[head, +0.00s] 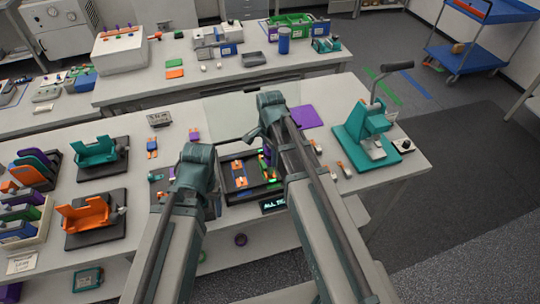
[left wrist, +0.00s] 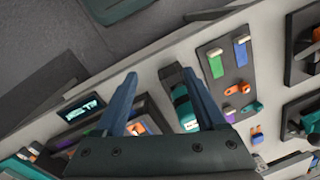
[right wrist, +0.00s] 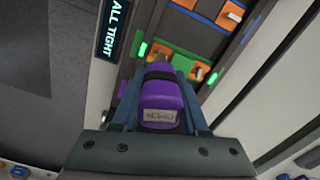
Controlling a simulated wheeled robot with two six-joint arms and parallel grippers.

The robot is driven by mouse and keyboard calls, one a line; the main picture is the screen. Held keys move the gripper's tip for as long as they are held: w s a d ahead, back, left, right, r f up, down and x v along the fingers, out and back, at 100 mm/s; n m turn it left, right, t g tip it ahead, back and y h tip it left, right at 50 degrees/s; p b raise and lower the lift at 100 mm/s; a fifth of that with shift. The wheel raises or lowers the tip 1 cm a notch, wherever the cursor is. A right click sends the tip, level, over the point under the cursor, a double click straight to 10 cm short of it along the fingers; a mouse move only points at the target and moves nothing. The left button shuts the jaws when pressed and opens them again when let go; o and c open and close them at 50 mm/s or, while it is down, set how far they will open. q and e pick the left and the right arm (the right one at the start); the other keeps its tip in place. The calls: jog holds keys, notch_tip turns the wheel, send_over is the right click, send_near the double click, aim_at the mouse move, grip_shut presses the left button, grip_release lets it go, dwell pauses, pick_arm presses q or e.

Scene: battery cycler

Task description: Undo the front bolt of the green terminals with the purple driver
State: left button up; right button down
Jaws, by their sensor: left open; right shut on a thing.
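The purple driver (right wrist: 162,102) is held upright between the fingers of my right gripper (right wrist: 163,78), handle end toward the wrist camera. It is over the cycler panel (head: 229,193), and its lower end is hidden. Orange terminal pieces (right wrist: 192,68) lie beside it, with small green marks (right wrist: 142,48) near them. The display (right wrist: 114,28) reads "ALL TIGHT". My left gripper (left wrist: 160,76) is open and empty, left of the cycler.
A dark mat (left wrist: 242,100) with coloured small parts and a teal-and-black item (left wrist: 184,104) lie near the left gripper. A teal press (head: 365,135) stands at right. Orange (head: 88,213) and teal (head: 95,151) cradles stand at left. A purple sheet (head: 306,117) lies behind.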

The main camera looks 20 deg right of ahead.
jog(key=shift+f, duration=0.35)
dwell(0.4)
dwell(0.5)
jog(key=n, duration=0.3)
jog(key=shift+n, duration=1.6)
